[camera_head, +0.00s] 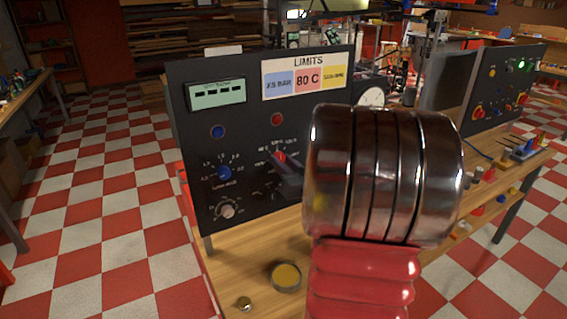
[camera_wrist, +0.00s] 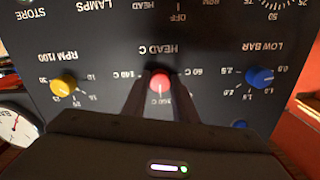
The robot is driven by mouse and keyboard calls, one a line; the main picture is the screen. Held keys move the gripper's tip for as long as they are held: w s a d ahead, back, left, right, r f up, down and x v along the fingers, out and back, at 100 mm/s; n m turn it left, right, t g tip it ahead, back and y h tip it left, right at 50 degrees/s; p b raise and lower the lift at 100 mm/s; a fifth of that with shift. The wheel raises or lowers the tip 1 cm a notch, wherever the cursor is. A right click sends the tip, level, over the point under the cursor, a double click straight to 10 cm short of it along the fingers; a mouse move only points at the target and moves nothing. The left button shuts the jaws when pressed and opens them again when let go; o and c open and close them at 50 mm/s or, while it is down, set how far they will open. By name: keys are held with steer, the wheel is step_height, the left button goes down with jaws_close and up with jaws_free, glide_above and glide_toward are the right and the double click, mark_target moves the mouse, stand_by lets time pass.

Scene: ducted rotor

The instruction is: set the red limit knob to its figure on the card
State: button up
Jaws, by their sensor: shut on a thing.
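The red knob (camera_wrist: 160,82) on the black panel is between the fingers of my gripper (camera_wrist: 160,88) in the wrist view, which is upside down. It is marked HEAD C, with 60 C and 140 C on either side and a mid-scale figure too small to read surely. Its pointer setting is hard to tell. In the head view the red knob (camera_head: 280,157) shows just past my dark gripper (camera_head: 284,165). The LIMITS card (camera_head: 306,62) on the panel's upper part reads 80 C in its red field.
A blue knob (camera_wrist: 260,78) marked LOW BAR and a yellow knob (camera_wrist: 63,83) marked RPM flank it. A red round fitting (camera_head: 277,119) is above it. My arm hides the panel's right part in the head view. A yellow-topped round tin (camera_head: 287,277) is on the bench.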

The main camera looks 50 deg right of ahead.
steer(key=shift+c, duration=1.2)
steer(key=shift+n, duration=0.5)
steer(key=n, duration=0.9)
steer(key=o, duration=1.1)
steer(key=shift+c, duration=0.2)
steer(key=shift+s, duration=0.15)
